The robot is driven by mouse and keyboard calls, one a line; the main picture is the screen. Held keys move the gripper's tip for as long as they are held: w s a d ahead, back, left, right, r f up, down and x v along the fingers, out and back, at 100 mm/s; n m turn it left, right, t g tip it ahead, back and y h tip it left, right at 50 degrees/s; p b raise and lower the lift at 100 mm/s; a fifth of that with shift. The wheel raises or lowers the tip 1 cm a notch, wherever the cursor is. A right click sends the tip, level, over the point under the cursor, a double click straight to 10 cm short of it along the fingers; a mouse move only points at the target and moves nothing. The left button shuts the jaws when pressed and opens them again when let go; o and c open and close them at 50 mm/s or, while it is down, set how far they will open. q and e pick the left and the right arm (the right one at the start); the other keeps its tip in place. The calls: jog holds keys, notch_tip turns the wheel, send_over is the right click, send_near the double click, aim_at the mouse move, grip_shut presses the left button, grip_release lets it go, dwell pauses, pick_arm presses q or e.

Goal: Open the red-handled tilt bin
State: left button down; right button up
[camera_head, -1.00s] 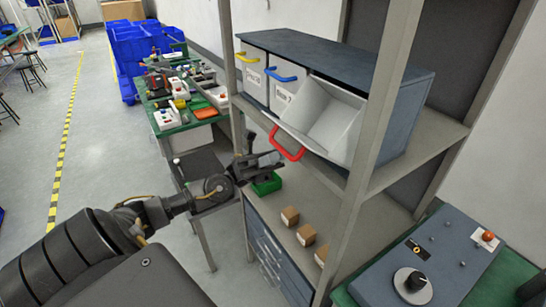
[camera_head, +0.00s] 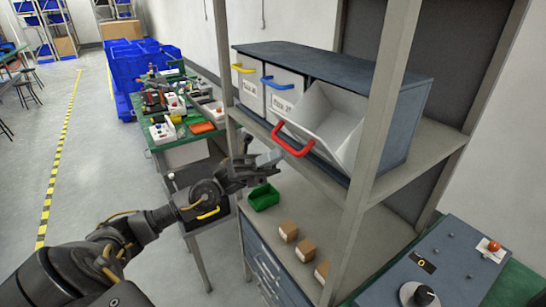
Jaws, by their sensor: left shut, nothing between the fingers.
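The red-handled tilt bin (camera_head: 330,118) is the rightmost bin of the dark blue cabinet (camera_head: 335,66) on the rack's upper shelf. It is tilted out toward the front, and its light inside shows. Its red handle (camera_head: 291,140) hangs at the front lower edge. My left gripper (camera_head: 272,158) is shut and empty, just below and left of the red handle. It looks apart from the handle. My right gripper is not in view.
The yellow-handled bin (camera_head: 248,87) and blue-handled bin (camera_head: 282,94) are closed. A rack post (camera_head: 375,130) stands right of the tilted bin. A green tray (camera_head: 263,197) and small brown boxes (camera_head: 305,249) sit on the lower surface. A control box (camera_head: 440,265) is at bottom right.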

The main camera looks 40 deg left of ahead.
pick_arm(q)
jog(key=s+d+f+b+v, duration=0.1)
jog(key=f+b+v, duration=0.1)
jog(key=b+v, duration=0.7)
jog(key=v, duration=0.3)
jog(key=shift+f, duration=0.15)
